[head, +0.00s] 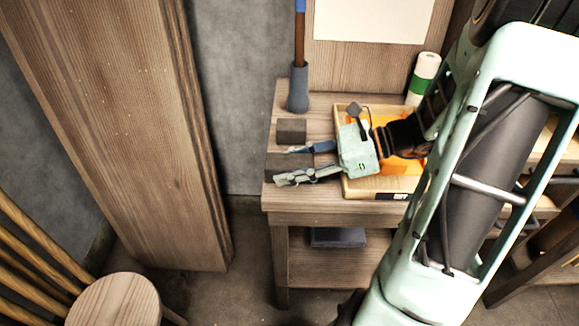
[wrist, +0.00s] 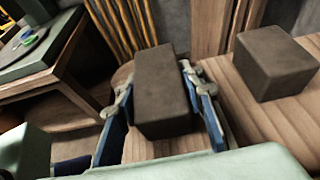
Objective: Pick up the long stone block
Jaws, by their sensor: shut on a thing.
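The long stone block (wrist: 162,85) is dark grey-brown and lies between the two blue-and-grey fingers of my gripper (wrist: 160,100) in the wrist view. My gripper (head: 296,166) is shut on it, one finger along each long side. In the head view the long block (head: 284,160) shows as a dark patch between the fingers, near the left end of the wooden table, partly hidden by them. I cannot tell whether its underside touches the table. A shorter, cube-like stone block (head: 291,131) stands apart behind it; it also shows at right in the wrist view (wrist: 275,62).
The wooden table (head: 285,218) has its left edge close to the held block. A shallow wooden tray with orange contents (head: 390,188) lies under my wrist. A grey-based post (head: 298,90) and a white-green roll (head: 424,75) stand behind. A round stool (head: 115,300) is at lower left.

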